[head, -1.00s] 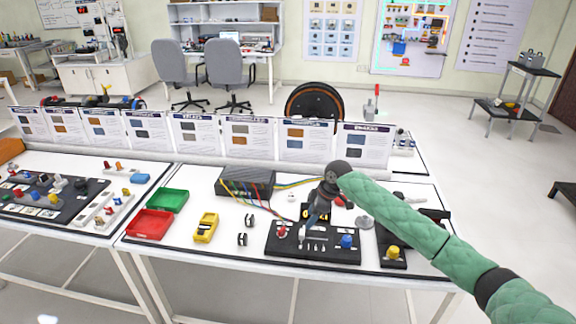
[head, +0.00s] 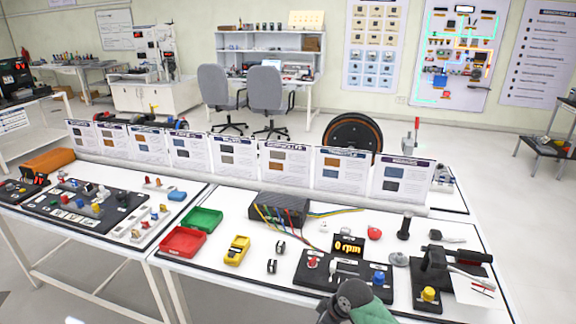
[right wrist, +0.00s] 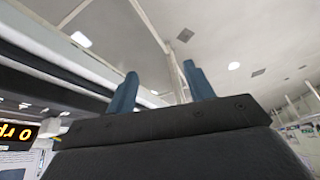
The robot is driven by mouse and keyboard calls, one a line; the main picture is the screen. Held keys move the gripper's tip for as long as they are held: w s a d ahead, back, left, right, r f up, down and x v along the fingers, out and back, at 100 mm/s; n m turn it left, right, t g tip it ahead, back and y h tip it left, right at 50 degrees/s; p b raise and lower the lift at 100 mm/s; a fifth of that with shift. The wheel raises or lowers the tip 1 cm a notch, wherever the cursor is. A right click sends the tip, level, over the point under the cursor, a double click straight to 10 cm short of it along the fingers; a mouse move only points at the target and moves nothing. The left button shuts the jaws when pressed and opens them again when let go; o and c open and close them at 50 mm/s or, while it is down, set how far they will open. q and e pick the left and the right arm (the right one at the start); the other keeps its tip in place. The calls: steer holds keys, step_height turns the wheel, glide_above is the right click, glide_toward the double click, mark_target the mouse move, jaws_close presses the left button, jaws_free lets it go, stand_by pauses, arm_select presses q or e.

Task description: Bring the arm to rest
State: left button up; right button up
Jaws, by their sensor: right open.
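My right arm, in a green sleeve, shows at the bottom of the head view, in front of the table's near edge. Its dark wrist end (head: 350,298) is at the lower middle, and its fingers cannot be made out there. In the right wrist view my right gripper (right wrist: 160,88) shows two blue fingers standing apart with nothing between them. They point up toward the ceiling. My left gripper is not in view.
The white table (head: 215,283) holds a black control panel (head: 345,271), an orange "0 rpm" display (head: 348,246), a red tray (head: 183,242), a green tray (head: 202,219), a yellow multimeter (head: 237,250) and a black box with wires (head: 280,207). A black lever device (head: 440,265) stands at right.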

steer(key=s+d+m+h, duration=0.1)
steer(key=s+d+m, duration=0.25)
steer(key=s, duration=0.55)
steer(key=s+d+m+t+h, duration=0.1)
steer(key=s+d+m+h, duration=0.3)
steer(key=s, duration=0.6)
steer(key=s+d+m+y, duration=0.1)
steer(key=s+d+m, duration=0.1)
steer(key=s+d, duration=0.5)
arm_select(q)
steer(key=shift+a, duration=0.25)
arm_select(e)
steer(key=s+a+f, duration=0.2)
steer(key=f, duration=1)
steer(key=s+a+f+g, duration=0.1)
steer(key=s+a+f, duration=0.1)
steer(key=f, duration=1.1)
steer(key=s+a+f, duration=0.1)
steer(key=s+f, duration=0.2)
steer(key=f, duration=1)
steer(key=shift+s+a+f+g, duration=0.2)
steer(key=shift+a+g, duration=0.2)
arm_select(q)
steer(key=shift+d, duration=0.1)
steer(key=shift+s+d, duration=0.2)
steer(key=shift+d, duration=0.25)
